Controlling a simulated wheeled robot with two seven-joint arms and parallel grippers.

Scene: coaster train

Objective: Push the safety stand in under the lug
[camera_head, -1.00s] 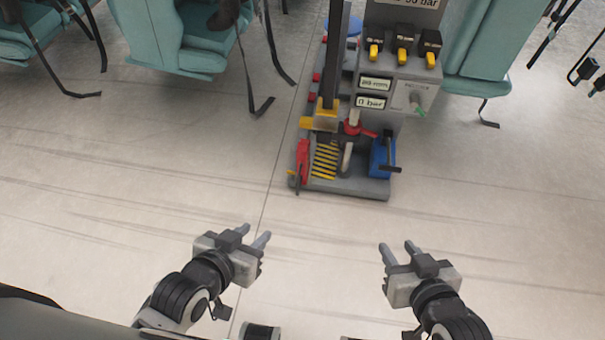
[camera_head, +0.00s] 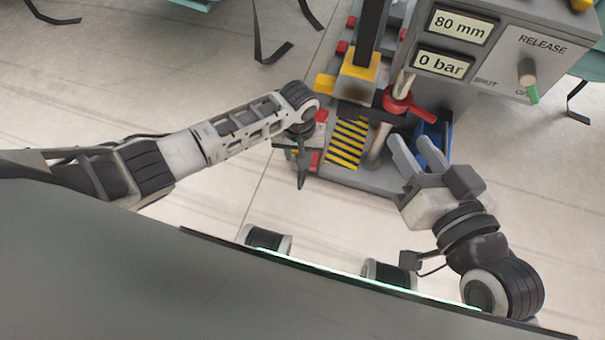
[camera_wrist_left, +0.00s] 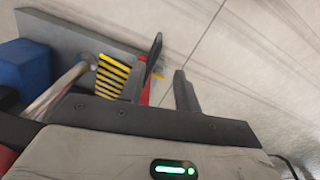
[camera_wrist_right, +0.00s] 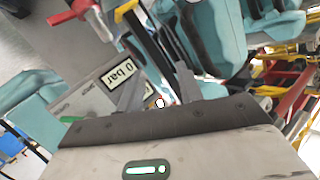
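The red safety stand (camera_head: 315,160) is at the left front of the grey base, beside a black-and-yellow striped patch. My left gripper reaches down over it, and the wrist hides part of it. In the left wrist view my left gripper (camera_wrist_left: 160,76) is open, with the red stand (camera_wrist_left: 146,93) and its dark handle (camera_wrist_left: 155,52) at the near finger; I cannot tell if they touch. A yellow block (camera_head: 357,67) on the dark post stands above the stripes; I cannot tell for sure which part is the lug. My right gripper (camera_head: 416,153) is open and empty.
A grey control panel (camera_head: 465,58) reads 80 mm and 0 bar, with a release knob (camera_head: 527,72). A red collar (camera_head: 398,103) on a slanted rod and a blue box (camera_head: 430,135) lie near my right gripper.

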